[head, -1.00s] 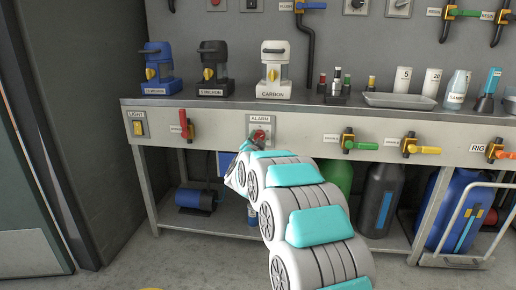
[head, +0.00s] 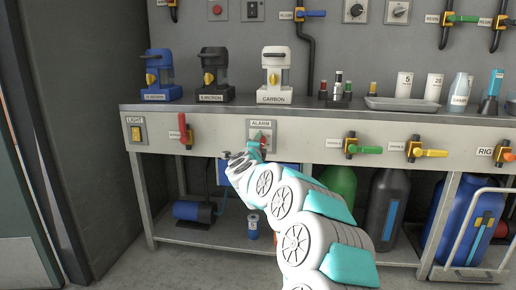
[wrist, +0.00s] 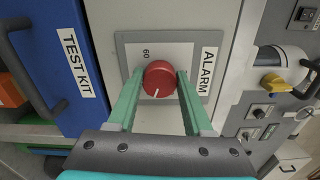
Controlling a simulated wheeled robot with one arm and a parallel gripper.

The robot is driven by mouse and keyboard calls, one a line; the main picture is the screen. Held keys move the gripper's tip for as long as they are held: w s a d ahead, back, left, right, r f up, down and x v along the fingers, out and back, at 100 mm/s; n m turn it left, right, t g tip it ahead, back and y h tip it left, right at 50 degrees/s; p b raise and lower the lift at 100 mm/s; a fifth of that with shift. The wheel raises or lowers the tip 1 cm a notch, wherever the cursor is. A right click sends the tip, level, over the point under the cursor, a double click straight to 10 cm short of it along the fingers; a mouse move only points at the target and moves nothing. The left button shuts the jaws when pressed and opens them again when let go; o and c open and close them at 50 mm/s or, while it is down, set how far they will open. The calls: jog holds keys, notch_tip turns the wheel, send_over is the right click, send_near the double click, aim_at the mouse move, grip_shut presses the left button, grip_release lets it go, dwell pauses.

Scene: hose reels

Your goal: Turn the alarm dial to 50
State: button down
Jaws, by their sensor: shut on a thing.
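The alarm dial is a round red knob (wrist: 159,79) with a white pointer line, on a grey plate (wrist: 126,48) labelled ALARM. In the wrist view the number 60 shows beside the knob, and the pointer line points toward the bottom of the picture, at the gripper side. Other scale marks are hidden or too small to read. My gripper (wrist: 160,85) has its two green fingers on either side of the knob, shut on it. In the head view the ALARM plate (head: 254,127) is on the bench front, and my gripper (head: 260,142) mostly covers the knob.
A light switch (head: 137,133) and a red-handled valve (head: 184,128) are left of the dial. A green-handled valve (head: 353,145) is to its right. A blue test kit box (wrist: 60,60) is close beside the plate. Carbon filter housing (head: 275,72) stands above.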

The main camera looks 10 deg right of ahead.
jog(key=m, duration=1.3)
jog(key=shift+d, duration=0.15)
jog(key=shift+m, duration=0.4)
jog(key=shift+c, duration=1.5)
grip_release()
jog(key=shift+r, duration=0.1)
jog(key=shift+s, duration=0.15)
jog(key=v, duration=0.7)
jog(key=shift+s, duration=0.25)
